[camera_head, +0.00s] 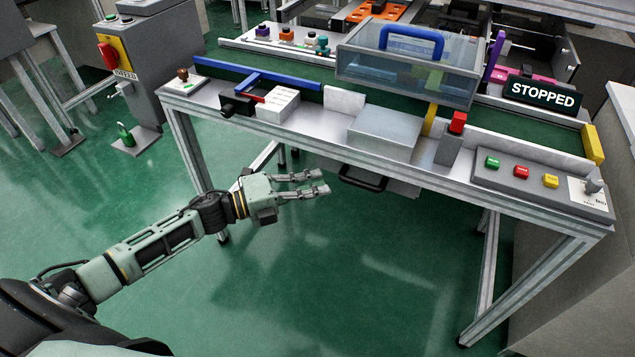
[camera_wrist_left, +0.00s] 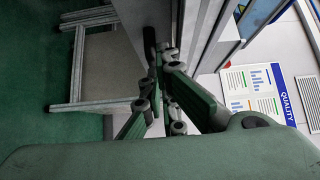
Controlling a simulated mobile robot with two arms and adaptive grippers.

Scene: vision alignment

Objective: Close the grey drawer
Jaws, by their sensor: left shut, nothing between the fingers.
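The grey drawer (camera_head: 402,187) sits under the front edge of the workbench (camera_head: 330,149), with a black handle (camera_head: 362,180) on its front. How far it stands out is hard to tell from this angle. My left gripper (camera_head: 322,182) is shut and empty, just left of the handle in the head view, below the bench edge. Whether it touches the handle is not clear. In the left wrist view, the gripper's fingers (camera_wrist_left: 163,52) point up the picture beside a dark bar, which looks like the handle (camera_wrist_left: 150,45). My right gripper is not in view.
On the bench are a grey box (camera_head: 385,133), a clear cover with a blue handle (camera_head: 408,75), a button panel (camera_head: 540,182) and a STOPPED sign (camera_head: 542,94). A bench leg (camera_head: 188,150) stands behind my left arm. The green floor in front is clear.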

